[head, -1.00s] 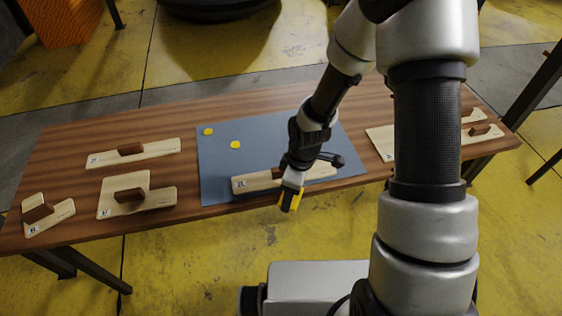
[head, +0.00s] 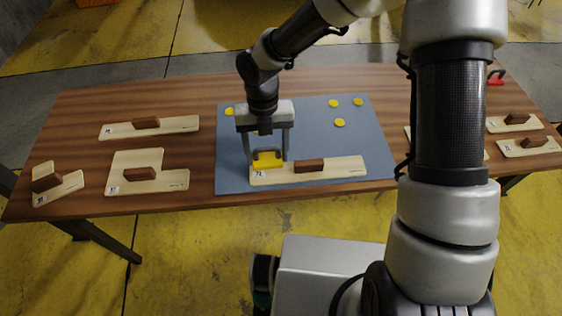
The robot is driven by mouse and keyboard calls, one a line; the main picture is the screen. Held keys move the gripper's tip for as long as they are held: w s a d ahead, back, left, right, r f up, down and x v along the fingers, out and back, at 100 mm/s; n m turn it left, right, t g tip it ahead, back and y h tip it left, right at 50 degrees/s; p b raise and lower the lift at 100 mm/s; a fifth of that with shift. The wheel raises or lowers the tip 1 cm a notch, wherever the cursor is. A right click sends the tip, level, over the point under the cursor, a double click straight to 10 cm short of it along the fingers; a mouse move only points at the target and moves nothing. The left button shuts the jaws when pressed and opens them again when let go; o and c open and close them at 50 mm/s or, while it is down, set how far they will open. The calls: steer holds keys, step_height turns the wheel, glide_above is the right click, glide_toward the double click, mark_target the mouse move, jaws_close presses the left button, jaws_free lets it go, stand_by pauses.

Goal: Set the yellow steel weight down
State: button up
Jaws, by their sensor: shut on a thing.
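The yellow steel weight (head: 267,159) is a small yellow block between the fingers of my gripper (head: 267,155). My gripper is shut on it, fingers pointing down, over the front left part of the blue-grey mat (head: 230,181). The weight appears right at the left end of a long pale wooden piece (head: 345,168) with a brown block handle (head: 309,165). I cannot tell whether the weight touches that piece or the mat, or hangs just above.
Several yellow discs (head: 340,122) lie on the mat. Pale wooden pieces with brown handles stand on the brown table (head: 80,120) at left, such as a straight one (head: 175,125) and a stepped one (head: 123,160). More lie at right (head: 520,147), partly behind my arm. A red-handled thing (head: 496,76) is at the back right.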

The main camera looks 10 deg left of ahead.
mark_target(269, 174)
steer(key=shift+f+b, duration=0.3)
steer(key=shift+f, duration=2.9)
steer(key=shift+f, duration=0.15)
steer(key=o, duration=1.6)
steer(key=shift+c, duration=0.2)
steer(key=r, duration=0.4)
steer(key=w+r+p, duration=0.1)
steer(key=r, duration=0.7)
steer(key=shift+w+a+r, duration=0.15)
steer(key=shift+w, duration=0.05)
